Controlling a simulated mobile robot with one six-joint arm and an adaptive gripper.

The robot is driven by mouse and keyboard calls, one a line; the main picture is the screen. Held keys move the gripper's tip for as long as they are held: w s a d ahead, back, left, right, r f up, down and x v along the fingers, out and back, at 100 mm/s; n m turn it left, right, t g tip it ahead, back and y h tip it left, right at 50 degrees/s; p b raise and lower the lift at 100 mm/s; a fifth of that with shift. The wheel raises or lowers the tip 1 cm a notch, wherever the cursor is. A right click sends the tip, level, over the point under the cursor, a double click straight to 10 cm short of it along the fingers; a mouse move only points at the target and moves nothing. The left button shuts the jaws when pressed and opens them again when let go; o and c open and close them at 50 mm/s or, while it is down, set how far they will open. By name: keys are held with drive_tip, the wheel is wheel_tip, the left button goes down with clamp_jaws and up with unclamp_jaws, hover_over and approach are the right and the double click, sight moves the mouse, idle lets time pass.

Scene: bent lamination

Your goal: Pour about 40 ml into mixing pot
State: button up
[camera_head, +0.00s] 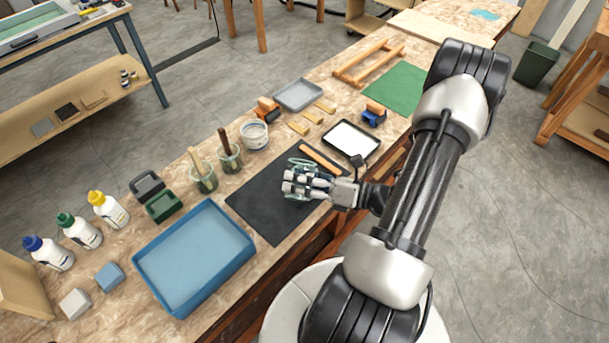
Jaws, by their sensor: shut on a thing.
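My gripper (303,183) is over the black mat (262,205), shut on a small clear, green-tinted vessel (303,163). The fingers cover most of the vessel, so its contents and exact tilt cannot be told. A white round tub (254,134) stands on the bench beyond the mat, up and left of my gripper and apart from it. It may be the mixing pot; no label can be read. White bottles with a blue cap (49,254), a green cap (80,231) and a yellow cap (109,210) stand at the left.
Two glass jars with brushes (203,178) (230,158) stand left of the mat. A blue tray (194,258) lies nearer. A black-rimmed white tray (350,141) and a wooden stick (319,158) lie close to my gripper. A grey tray (299,95) is behind.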

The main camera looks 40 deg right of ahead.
sight(296, 198)
drive_tip(key=shift+f+n+b, duration=0.5)
drive_tip(key=shift+n, duration=0.1)
drive_tip(key=shift+a+r, duration=0.1)
idle(1.5)
drive_tip(key=shift+s+a+r+n, duration=0.15)
drive_tip(key=shift+a+r+n, duration=0.15)
drive_tip(key=shift+n, duration=0.4)
drive_tip(key=f+n+b, duration=0.1)
drive_tip(key=b, duration=0.1)
drive_tip(key=f+b, duration=0.1)
drive_tip(key=b, duration=0.1)
drive_tip(key=shift+s+a+f+n, duration=0.15)
drive_tip(key=shift+a+f+n, duration=0.2)
drive_tip(key=shift+n, duration=0.05)
drive_tip(key=shift+s+a+n+t+b, duration=0.15)
drive_tip(key=shift+n+t+b, duration=0.1)
drive_tip(key=shift+n+b, duration=0.25)
drive_tip(key=shift+a+n+t+b, duration=0.15)
drive_tip(key=shift+n+t+b, duration=0.15)
drive_tip(key=shift+n, duration=0.2)
drive_tip(key=shift+f+n+b, duration=0.5)
drive_tip(key=shift+b, duration=0.2)
drive_tip(key=shift+a+f+n, duration=0.15)
drive_tip(key=shift+f+n, duration=0.1)
drive_tip(key=shift+n, duration=0.15)
